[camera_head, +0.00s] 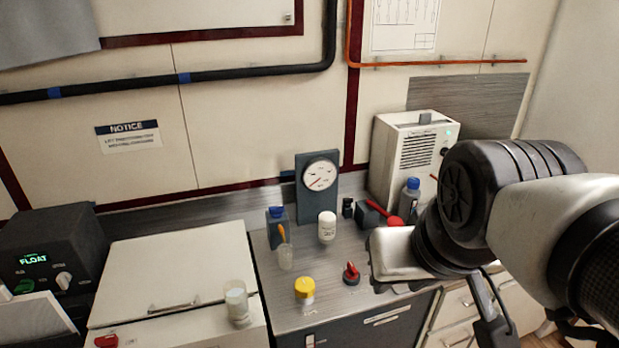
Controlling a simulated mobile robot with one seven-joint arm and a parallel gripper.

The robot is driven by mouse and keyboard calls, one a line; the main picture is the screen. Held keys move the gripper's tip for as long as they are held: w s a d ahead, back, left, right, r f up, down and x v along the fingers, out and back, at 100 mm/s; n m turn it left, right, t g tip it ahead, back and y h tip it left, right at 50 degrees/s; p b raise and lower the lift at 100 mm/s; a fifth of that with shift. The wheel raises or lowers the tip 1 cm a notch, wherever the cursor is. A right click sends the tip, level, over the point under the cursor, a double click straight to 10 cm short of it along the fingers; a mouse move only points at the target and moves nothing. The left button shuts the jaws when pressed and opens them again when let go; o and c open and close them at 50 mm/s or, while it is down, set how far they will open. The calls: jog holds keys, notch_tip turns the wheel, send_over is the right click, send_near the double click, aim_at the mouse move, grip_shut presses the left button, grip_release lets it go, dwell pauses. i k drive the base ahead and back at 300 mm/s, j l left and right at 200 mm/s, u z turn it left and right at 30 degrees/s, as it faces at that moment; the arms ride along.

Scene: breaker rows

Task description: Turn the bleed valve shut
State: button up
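No label marks the bleed valve. A small red-handled knob (351,273) with a dark base is on the front of the grey counter and looks like a valve; which way it is turned is too small to read. Behind it, a dark block (371,214) has a long red lever with a round red end (392,221), which could also be a valve. My gripper (492,318) is at the lower right, to the right of the knob and apart from it. Its black fingers are partly cut off by the frame's bottom edge, and their opening is unclear.
A yellow-capped jar (305,291), a white bottle (327,226), a blue-capped bottle (277,228) and a clear tube (285,252) stand left of the knob. A gauge (320,175) and a beige vented unit (405,160) are behind. A glass (237,300) stands on the white lid.

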aim_at(276, 211)
jog(key=i+l+u, duration=0.25)
jog(key=u, duration=0.2)
jog(key=i+l+u, duration=0.2)
jog(key=l+u, duration=0.25)
